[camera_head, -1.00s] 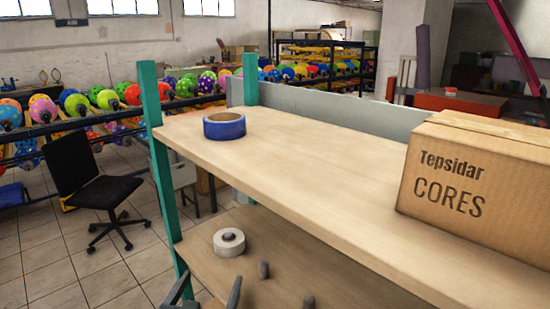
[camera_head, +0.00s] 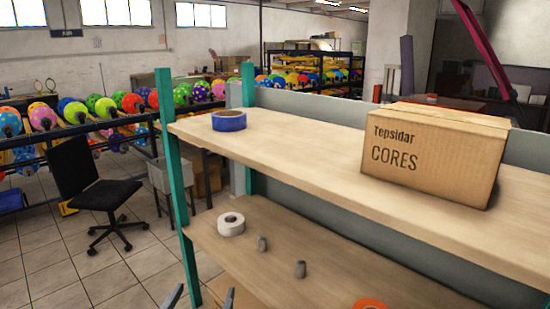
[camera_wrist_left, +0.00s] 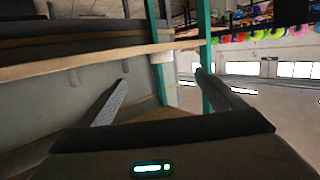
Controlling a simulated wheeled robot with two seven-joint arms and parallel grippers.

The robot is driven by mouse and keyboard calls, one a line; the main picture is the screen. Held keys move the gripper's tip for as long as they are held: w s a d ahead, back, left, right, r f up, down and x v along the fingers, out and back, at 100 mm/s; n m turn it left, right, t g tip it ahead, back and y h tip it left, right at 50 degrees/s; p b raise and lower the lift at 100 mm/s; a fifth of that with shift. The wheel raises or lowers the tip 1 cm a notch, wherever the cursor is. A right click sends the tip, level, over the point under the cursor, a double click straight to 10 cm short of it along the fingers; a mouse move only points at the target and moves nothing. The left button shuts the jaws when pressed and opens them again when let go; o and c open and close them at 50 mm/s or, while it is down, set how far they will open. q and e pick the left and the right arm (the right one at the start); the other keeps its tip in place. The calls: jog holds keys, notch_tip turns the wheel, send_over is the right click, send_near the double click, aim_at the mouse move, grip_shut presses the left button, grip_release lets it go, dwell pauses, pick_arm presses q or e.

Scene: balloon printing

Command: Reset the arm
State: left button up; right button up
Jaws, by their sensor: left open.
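My left gripper (camera_head: 201,298) shows only its fingertips at the bottom edge of the head view, in front of the shelf's left end. In the left wrist view its two fingers (camera_wrist_left: 161,82) are spread apart with nothing between them. That view is rotated and shows the shelf edge and green posts beyond the fingers. My right gripper is not in view.
The wooden shelf (camera_head: 290,150) has green posts (camera_head: 172,170). A blue tape roll (camera_head: 229,121) and a cardboard box (camera_head: 430,150) stand on top. A white tape roll (camera_head: 231,224), small grey pieces (camera_head: 300,269) and an orange roll (camera_head: 370,303) are below. A black chair (camera_head: 100,190) stands left.

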pick_arm(q)
notch_tip(320, 180, down, 22)
jog(key=w+m+g, duration=0.1)
jog(key=g, duration=0.3)
jog(key=s+f+g, duration=0.1)
jog(key=s+f, duration=0.2)
jog(key=f, duration=0.5)
jog(key=s+a+f+g, duration=0.15)
jog(key=s+f, duration=0.25)
jog(key=f, duration=0.4)
jog(key=s+f+g, duration=0.1)
jog(key=s+f, duration=0.2)
jog(key=f, duration=0.5)
jog(key=s+a+f+g, duration=0.3)
jog(key=s+f+g, duration=0.1)
jog(key=s+f, duration=1.45)
jog(key=s+a+f+g, duration=0.1)
jog(key=s+f, duration=0.1)
jog(key=s, duration=0.6)
jog(key=s+a+f+g, duration=0.1)
jog(key=s+a+f, duration=0.1)
jog(key=s, duration=0.6)
jog(key=s+a+f+g+y, duration=0.1)
jog(key=s+f, duration=0.1)
jog(key=s, duration=0.7)
jog(key=shift+a+f+m+g, duration=0.3)
jog(key=shift+f+g, duration=0.05)
